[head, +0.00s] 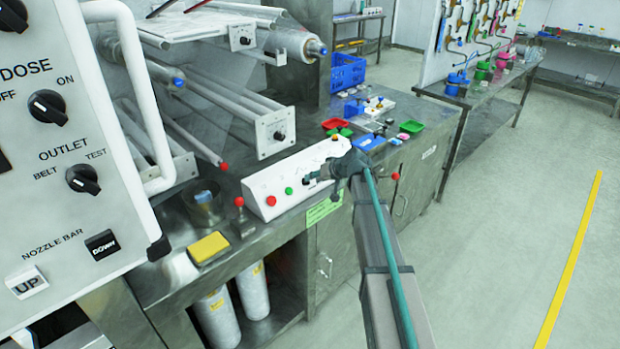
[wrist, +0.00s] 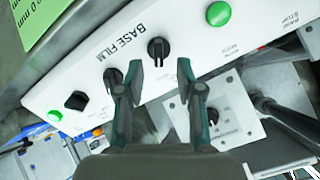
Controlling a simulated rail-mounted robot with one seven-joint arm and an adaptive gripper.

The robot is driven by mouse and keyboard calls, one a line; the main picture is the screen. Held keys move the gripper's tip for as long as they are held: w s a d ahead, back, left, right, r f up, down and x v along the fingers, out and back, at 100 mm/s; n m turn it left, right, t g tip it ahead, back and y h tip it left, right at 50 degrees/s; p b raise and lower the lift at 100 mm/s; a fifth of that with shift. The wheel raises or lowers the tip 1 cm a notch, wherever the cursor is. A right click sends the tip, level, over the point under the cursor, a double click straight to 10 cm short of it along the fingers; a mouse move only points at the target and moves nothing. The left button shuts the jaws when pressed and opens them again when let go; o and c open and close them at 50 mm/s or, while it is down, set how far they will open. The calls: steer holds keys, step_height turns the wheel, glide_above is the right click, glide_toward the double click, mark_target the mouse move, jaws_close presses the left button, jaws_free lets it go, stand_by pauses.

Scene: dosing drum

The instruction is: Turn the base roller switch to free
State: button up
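A white sloping control panel (head: 290,180) stands on the steel bench, with buttons and black knobs. In the wrist view the panel (wrist: 185,62) reads BASE FILM beside a black knob (wrist: 158,48) with a white mark. That knob lies just beyond and between my fingertips; I see no clear contact. My gripper (wrist: 159,64) is open and empty; it is also over the panel in the head view (head: 313,179). A second knob (wrist: 113,78) is partly behind the left finger. A white roller plate also carries a black knob (head: 279,135). I cannot read which knob is the base roller switch.
A green button (wrist: 218,13) is near the knob in the wrist view. Film rollers (head: 215,105) stand behind the panel. A red-topped lever (head: 240,208) and a yellow pad (head: 209,247) are left of it. Coloured trays (head: 405,127) lie to the right; the aisle floor is clear.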

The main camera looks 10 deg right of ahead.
steer(key=shift+p+x, duration=0.4)
steer(key=shift+x, duration=1.55)
steer(key=shift+d, duration=0.1)
jaws_close()
